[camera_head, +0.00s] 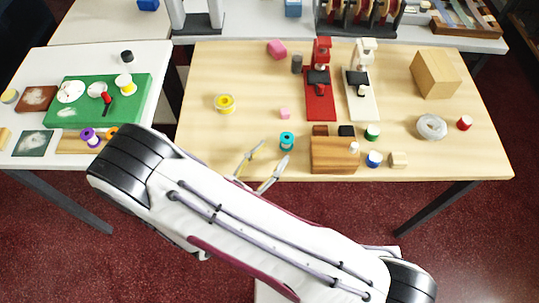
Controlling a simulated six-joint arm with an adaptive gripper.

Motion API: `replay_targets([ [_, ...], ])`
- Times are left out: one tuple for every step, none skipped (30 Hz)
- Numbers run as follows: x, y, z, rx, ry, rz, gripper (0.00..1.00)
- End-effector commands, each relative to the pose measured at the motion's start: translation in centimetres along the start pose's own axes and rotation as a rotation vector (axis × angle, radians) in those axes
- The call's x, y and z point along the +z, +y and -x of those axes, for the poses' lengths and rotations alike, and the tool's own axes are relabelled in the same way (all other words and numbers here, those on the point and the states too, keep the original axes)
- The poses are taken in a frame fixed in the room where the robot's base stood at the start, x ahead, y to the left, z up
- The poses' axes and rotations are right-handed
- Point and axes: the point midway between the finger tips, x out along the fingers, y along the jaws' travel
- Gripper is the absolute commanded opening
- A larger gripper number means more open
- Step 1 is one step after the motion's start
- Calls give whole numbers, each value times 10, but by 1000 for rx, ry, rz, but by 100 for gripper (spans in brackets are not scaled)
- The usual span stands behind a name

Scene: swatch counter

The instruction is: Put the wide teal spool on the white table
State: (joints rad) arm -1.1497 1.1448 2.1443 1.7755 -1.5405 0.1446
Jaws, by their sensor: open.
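The teal spool (287,141) stands upright near the front edge of the light wooden table, left of a brown wooden block. My gripper (266,164) is open and empty, just left of and in front of the spool. Its two fingers are apart, and neither visibly holds anything. The white table (60,58) is at the left, across a narrow gap from the wooden table. My white arm covers the front middle of the picture and hides part of the wooden table's front edge.
On the white table are a green mat (136,92), a purple spool (90,137) and several small things. The white table's back part is clear.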

Motion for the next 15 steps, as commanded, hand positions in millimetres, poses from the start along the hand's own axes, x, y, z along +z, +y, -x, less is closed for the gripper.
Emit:
replay_targets([
  [0,0,0,0,0,0,47],
  [0,0,0,0,0,0,47],
  [0,0,0,0,0,0,47],
  [0,0,0,0,0,0,47],
  [0,0,0,0,0,0,47],
  [0,0,0,0,0,0,47],
  [0,0,0,0,0,0,47],
  [0,0,0,0,0,0,47],
  [-1,2,0,0,0,1,47],
  [-2,3,0,0,0,1,47],
  [-3,5,-1,0,0,1,47],
  [-5,7,-1,0,0,1,47],
  [-6,8,-1,0,0,0,47],
  [-6,9,-1,0,0,0,47],
  [-6,9,-1,1,0,0,47],
])
